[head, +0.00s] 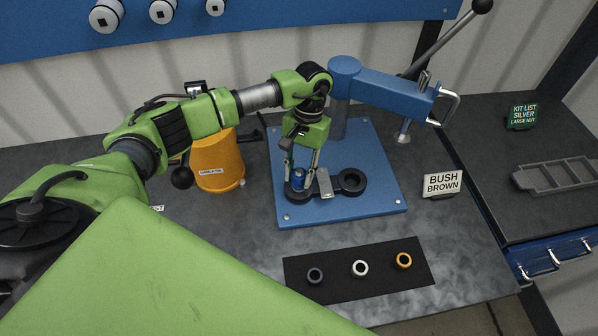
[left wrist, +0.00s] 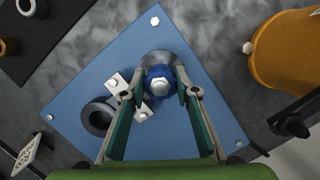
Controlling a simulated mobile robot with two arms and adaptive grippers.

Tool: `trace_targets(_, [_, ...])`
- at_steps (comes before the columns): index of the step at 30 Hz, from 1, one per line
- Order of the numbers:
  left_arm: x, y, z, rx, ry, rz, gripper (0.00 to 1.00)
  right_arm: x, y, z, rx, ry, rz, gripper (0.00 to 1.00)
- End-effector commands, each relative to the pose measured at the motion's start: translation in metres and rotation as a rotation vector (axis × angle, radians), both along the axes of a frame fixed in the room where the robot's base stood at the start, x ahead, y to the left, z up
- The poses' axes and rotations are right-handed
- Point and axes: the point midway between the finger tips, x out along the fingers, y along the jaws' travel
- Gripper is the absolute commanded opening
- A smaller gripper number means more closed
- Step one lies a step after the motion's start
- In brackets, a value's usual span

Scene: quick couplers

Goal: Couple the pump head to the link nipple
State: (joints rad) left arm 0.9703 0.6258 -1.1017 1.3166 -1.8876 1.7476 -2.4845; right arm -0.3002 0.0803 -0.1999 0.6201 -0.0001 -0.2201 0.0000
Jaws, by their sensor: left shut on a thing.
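My left gripper (head: 301,172) points down over the blue base plate (head: 383,187). It is shut on a blue cylindrical fitting with a silver hex top (head: 298,182), which also shows between the fingertips in the left wrist view (left wrist: 159,86). The fitting is upright at the left dark round seat (head: 292,195); I cannot tell whether it is fully seated. A second dark ring seat (head: 352,182) is beside it, with a silver bracket (head: 325,184) between. Neither a pump head nor a link nipple can be told by name. My right gripper is out of view.
A blue lever press (head: 385,84) stands at the plate's back. An orange pot (head: 216,163) is left of the plate. A black mat (head: 330,290) with three rings lies in front. A BUSH BROWN sign (head: 442,185) and a grey tray (head: 558,175) are to the right.

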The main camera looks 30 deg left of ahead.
Motion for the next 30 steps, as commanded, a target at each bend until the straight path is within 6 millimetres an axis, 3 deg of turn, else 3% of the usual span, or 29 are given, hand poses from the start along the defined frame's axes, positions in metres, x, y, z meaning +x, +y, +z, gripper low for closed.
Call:
trace_targets(4, [-0.001,0.000,-0.002,0.000,0.002,0.000,0.13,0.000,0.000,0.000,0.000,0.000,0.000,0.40])
trace_targets(5, [-0.001,0.000,-0.002,0.000,0.002,0.000,0.33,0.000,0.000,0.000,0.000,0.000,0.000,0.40])
trace_targets(6, [-0.001,0.000,-0.002,0.001,0.003,0.000,0.44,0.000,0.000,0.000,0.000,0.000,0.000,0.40])
trace_targets(7, [-0.001,0.000,-0.002,0.001,0.003,0.000,0.48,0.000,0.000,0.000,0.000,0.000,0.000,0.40])
trace_targets(20, [0.002,0.000,0.005,0.000,-0.001,0.000,0.48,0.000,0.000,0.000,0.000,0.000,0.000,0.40])
trace_targets(30, [0.021,0.001,0.069,0.000,-0.002,0.000,0.48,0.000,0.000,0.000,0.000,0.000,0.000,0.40])
